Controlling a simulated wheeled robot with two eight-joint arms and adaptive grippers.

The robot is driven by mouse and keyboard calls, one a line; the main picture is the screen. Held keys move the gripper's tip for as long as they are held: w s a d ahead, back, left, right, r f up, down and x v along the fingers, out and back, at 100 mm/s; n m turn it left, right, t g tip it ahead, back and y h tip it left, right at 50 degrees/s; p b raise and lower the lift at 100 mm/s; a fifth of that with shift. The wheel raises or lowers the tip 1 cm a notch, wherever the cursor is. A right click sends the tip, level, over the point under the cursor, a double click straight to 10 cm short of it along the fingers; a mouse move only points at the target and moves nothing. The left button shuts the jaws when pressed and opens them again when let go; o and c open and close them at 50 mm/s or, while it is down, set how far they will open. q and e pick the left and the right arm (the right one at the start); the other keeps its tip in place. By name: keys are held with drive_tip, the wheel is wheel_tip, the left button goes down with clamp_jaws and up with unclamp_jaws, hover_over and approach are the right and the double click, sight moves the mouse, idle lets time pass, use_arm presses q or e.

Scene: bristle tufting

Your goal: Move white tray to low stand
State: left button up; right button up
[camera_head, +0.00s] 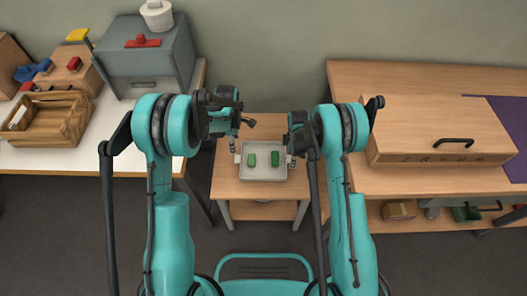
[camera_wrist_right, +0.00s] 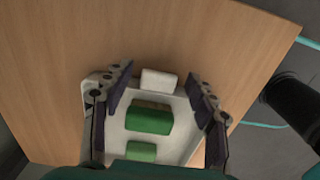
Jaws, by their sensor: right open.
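The white tray (camera_head: 263,162) rests flat on the low wooden stand (camera_head: 262,191) between my arms. It carries two green blocks, a paler left one (camera_head: 252,160) and a darker right one (camera_head: 275,158). My right gripper (camera_head: 291,156) is at the tray's right side. In the right wrist view the gripper (camera_wrist_right: 160,92) is open, its fingers on either side of the tray's white handle (camera_wrist_right: 160,80), with visible gaps. My left gripper (camera_head: 235,146) is at the tray's left side; its fingers are too small to tell open from shut.
At left, a white table holds a wooden crate (camera_head: 45,118) and a grey box (camera_head: 148,60). At right, a wooden bench carries a large wooden case (camera_head: 440,125) with a black handle. The stand's front top is clear.

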wheel_tip(320, 180, up, 12)
idle(0.4)
drive_tip(key=shift+f, duration=0.1)
use_arm(q)
drive_tip(key=shift+r, duration=0.15)
